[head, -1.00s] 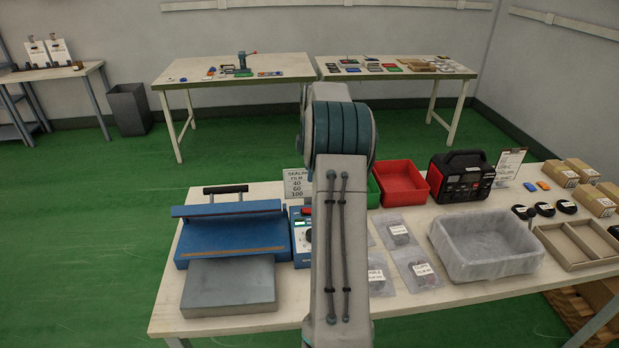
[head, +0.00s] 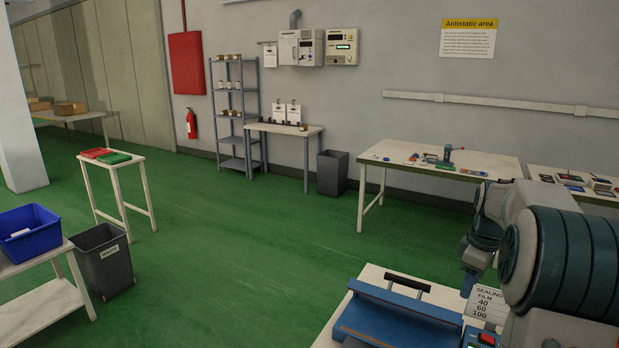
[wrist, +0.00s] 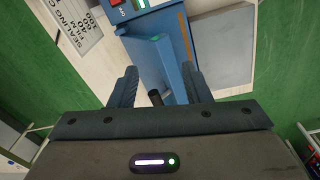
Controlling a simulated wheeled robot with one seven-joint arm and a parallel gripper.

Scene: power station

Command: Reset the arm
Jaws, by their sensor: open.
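My arm (head: 565,265) fills the lower right of the head view, bent beside the sealing table. My gripper (wrist: 160,78) is in the wrist view, its two dark fingers spread apart with nothing clamped between them. It points down over the blue heat sealer (wrist: 152,62), whose black handle end shows low in the gap between the fingers. I cannot tell how far the fingers are above it. In the head view the blue sealer (head: 400,322) stands at the bottom with its black handle on top.
A sealing film sign (head: 487,303) stands beside the sealer and close to my arm. A worktable (head: 400,158) with small parts is at the back. A grey waste bin (head: 103,262) and a blue crate (head: 28,232) are at the left. The green floor between is clear.

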